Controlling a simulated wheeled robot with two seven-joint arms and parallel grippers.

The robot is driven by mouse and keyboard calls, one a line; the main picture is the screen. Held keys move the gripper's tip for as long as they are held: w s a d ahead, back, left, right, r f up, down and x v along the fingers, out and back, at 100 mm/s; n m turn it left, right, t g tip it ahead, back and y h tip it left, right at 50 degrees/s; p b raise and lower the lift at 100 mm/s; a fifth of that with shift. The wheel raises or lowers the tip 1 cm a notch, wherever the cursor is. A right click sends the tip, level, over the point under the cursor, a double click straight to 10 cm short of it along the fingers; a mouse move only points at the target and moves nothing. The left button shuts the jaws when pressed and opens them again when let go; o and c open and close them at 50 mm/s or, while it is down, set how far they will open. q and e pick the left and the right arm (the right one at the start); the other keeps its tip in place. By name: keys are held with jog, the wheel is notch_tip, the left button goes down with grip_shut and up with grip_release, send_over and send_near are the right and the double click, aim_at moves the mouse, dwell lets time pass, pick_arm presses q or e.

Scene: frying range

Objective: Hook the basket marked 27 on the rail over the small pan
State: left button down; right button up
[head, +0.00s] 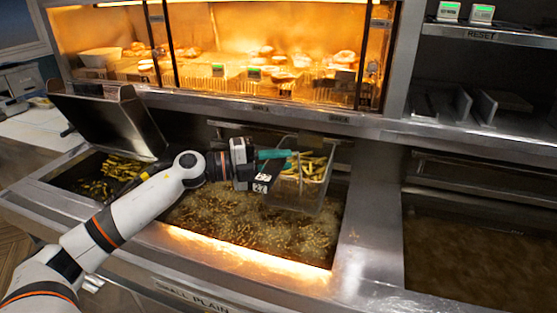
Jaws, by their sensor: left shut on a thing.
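My left gripper (254,162) is shut on the teal handle (274,154) of a wire basket (306,200). The basket holds yellow-green fried pieces and hangs over the right part of a pan of bubbling oil (245,222). A dark tag reading 27 (261,187) shows beside the handle, below the gripper. A thin metal rail (228,125) runs along the back of the pan, partly hidden behind the gripper and basket. I cannot tell whether the basket touches the rail. My right gripper is out of view.
A tilted metal lid (112,120) stands at the left over more frying food (98,188). A second, calmer oil pan (470,255) lies at the right, past a steel divider (372,220). A lit warming cabinet (235,45) stands behind. A shelf marked RESET (482,35) is upper right.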

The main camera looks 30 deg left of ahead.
pick_arm(q)
jog(key=c, duration=1.2)
grip_release()
jog(key=shift+o, duration=0.2)
jog(key=shift+f, duration=0.1)
jog(key=shift+s+a+f, duration=0.15)
jog(key=shift+s+a, duration=0.05)
jog(key=shift+a, duration=0.05)
jog(key=b+v, duration=0.4)
jog(key=v, duration=0.7)
jog(key=shift+s+r+b, duration=0.15)
jog(key=shift+r+b, duration=0.05)
jog(key=shift+b, duration=0.15)
jog(key=shift+a, duration=0.1)
